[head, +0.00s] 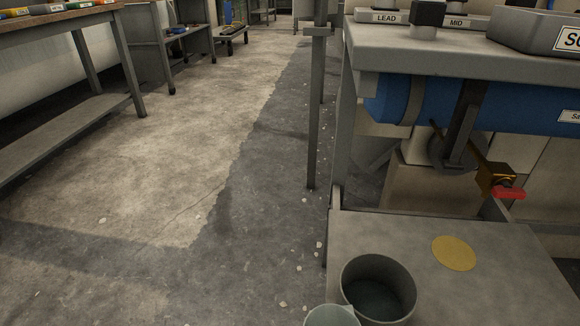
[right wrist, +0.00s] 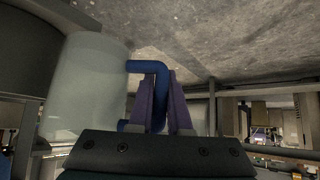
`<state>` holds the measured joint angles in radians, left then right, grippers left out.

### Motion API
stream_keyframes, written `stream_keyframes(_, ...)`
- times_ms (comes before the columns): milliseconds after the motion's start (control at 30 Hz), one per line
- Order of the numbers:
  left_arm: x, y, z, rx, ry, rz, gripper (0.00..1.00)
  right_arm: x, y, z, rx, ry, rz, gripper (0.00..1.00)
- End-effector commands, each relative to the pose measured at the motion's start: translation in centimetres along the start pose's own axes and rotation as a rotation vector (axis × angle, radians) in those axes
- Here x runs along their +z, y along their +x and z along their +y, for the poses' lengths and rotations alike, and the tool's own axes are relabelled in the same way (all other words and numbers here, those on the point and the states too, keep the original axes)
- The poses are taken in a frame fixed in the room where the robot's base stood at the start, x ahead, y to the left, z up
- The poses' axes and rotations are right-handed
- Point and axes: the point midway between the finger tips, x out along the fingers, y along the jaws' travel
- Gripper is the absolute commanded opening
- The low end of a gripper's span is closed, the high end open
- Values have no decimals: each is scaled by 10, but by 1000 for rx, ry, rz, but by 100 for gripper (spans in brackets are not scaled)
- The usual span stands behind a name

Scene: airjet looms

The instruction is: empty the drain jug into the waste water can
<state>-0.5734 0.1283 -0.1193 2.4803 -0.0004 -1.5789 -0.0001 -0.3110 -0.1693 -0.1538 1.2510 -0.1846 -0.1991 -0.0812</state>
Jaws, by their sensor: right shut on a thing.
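The drain jug is a pale translucent vessel; its rim (head: 331,317) shows at the bottom edge of the head view. In the right wrist view the jug's wall (right wrist: 88,88) fills the left side, with its blue handle (right wrist: 146,67) to the right. My right gripper (right wrist: 158,90) has its purple fingers shut on this handle. The dark grey can (head: 378,288), apparently the waste water can, is open-topped and directly beside the jug at right in the head view. The jug's tilt and contents are hidden. My left gripper is in neither view.
A grey low platform (head: 400,235) carries a flat yellow disc (head: 453,253). Above it are a brass valve with a red handle (head: 508,192) and a blue tank (head: 440,102). A thin post (head: 314,110) stands left of the platform. The floor (head: 150,180) at left is clear.

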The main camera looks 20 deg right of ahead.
Motion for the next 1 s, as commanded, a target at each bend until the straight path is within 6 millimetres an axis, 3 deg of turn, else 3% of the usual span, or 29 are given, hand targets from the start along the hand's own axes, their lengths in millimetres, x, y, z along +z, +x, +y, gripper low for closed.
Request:
stream_keyframes(200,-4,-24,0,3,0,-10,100,-17,-17,7,-58,50,-17,0)
stream_keyframes(400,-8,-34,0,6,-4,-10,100,-30,-28,12,-130,122,-36,0)
stream_keyframes(967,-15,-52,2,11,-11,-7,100,-69,-63,26,-268,261,-71,0)
stream_keyframes(1000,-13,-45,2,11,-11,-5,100,-68,-61,31,-281,276,-74,0)
